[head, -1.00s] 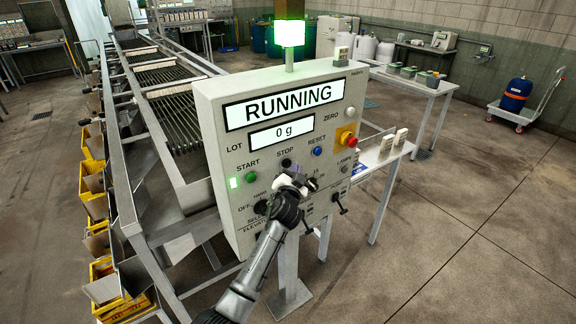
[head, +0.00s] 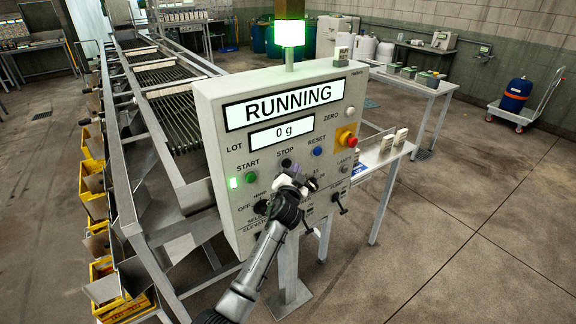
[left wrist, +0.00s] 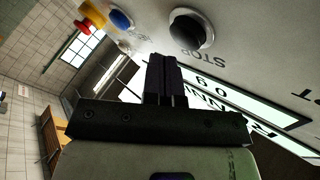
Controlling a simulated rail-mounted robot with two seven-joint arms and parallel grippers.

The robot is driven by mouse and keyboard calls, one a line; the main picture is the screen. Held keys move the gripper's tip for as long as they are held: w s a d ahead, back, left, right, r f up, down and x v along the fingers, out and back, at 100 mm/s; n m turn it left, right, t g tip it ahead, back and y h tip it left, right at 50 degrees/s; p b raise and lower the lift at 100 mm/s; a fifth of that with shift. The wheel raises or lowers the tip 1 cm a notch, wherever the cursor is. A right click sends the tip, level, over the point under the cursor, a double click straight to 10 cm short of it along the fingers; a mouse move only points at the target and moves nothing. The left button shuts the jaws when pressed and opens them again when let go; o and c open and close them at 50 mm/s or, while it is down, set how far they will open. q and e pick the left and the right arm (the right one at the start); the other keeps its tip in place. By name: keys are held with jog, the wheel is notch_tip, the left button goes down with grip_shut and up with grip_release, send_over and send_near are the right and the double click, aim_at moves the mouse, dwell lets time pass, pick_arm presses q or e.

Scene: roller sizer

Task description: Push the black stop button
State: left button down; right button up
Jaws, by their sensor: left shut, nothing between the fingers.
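The black stop button (head: 286,163) is on the grey control panel (head: 222,213), under the STOP label, between the green start button (head: 251,178) and the blue reset button (head: 318,151). My left gripper (head: 293,170) is shut and empty, with its fingertips right beside the stop button in the head view. In the left wrist view the stop button (left wrist: 187,30) sits in a metal ring above the shut fingertips (left wrist: 162,58). A gap shows between them in that view; contact cannot be told. The panel display reads RUNNING and 0 g. My right gripper is not in view.
A red emergency knob on a yellow base (head: 346,138) is right of the reset button. Selector knobs sit below, partly hidden by my left arm. A green lamp (head: 289,33) is lit on top. Open floor lies to the right.

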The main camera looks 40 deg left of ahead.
pick_arm(q)
jog(key=shift+w+a+b, duration=0.25)
jog(key=shift+a+b, duration=0.05)
jog(key=shift+a, duration=0.65)
dwell(1.4)
jog(key=shift+d, duration=0.1)
dwell(0.3)
jog(key=shift+s+d, duration=0.25)
jog(key=shift+d, duration=0.55)
jog(key=shift+d, duration=0.1)
jog(key=shift+s+d, duration=0.2)
jog(key=shift+d, duration=0.6)
jog(key=shift+s+d, duration=0.2)
jog(key=shift+d, duration=0.55)
jog(key=shift+s+d, duration=0.2)
jog(key=shift+d, duration=0.6)
